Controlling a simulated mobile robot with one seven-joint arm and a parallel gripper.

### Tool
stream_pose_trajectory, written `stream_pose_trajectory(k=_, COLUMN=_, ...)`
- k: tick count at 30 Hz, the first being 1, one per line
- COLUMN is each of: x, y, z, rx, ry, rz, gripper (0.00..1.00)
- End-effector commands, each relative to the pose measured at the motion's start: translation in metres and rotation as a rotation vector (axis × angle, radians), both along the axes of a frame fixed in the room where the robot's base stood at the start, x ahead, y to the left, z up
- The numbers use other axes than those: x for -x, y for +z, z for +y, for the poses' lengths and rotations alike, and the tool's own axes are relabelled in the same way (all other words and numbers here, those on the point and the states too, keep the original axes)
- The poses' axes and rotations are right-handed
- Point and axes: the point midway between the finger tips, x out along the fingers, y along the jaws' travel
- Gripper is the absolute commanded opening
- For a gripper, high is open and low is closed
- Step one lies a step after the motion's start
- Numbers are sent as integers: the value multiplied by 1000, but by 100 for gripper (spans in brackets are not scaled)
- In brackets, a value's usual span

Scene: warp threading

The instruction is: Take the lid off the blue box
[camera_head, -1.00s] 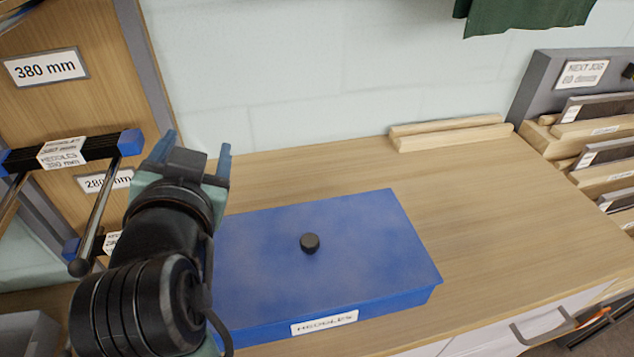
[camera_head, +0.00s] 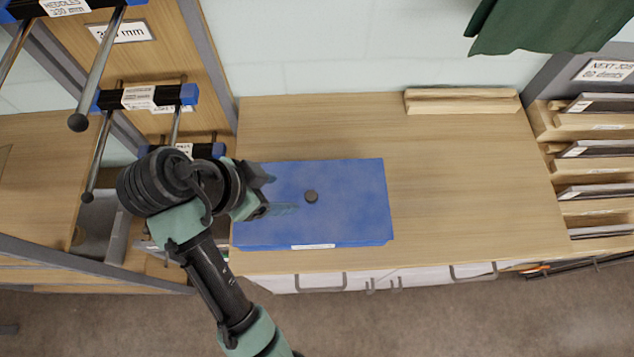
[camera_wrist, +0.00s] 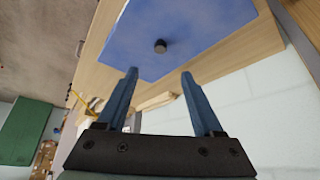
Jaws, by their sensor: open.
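The blue box (camera_head: 318,246) sits on the wooden worktop with its flat blue lid (camera_head: 350,190) on it. A small round black knob (camera_head: 311,197) stands in the middle of the lid. A white label is on the box's front side. My gripper (camera_head: 284,194) is open and empty over the left part of the lid, with its fingers pointing right toward the knob. In the wrist view the lid (camera_wrist: 205,25) and knob (camera_wrist: 160,46) show beyond and between the open fingertips (camera_wrist: 160,73), apart from them.
Wooden bars (camera_head: 462,101) lie at the back of the worktop (camera_head: 460,190). A rack with several slats (camera_head: 600,150) stands at the right. Heddle bars (camera_head: 140,97) on rods jut out at the left near my arm. The worktop right of the box is clear.

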Motion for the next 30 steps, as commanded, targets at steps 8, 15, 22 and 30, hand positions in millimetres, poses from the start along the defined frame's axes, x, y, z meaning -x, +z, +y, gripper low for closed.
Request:
stream_pose_trajectory(k=8, x=-5, y=-29, z=-11, rx=2, ry=-10, rz=5, gripper=68)
stream_pose_trajectory(k=15, x=-13, y=-54, z=-23, rx=1, ry=-7, rz=4, gripper=68)
stream_pose_trajectory(k=22, x=-19, y=-67, z=-30, rx=1, ry=-6, rz=4, gripper=68)
stream_pose_trajectory(k=30, x=-24, y=-81, z=-38, rx=3, ry=-6, rz=9, gripper=68)
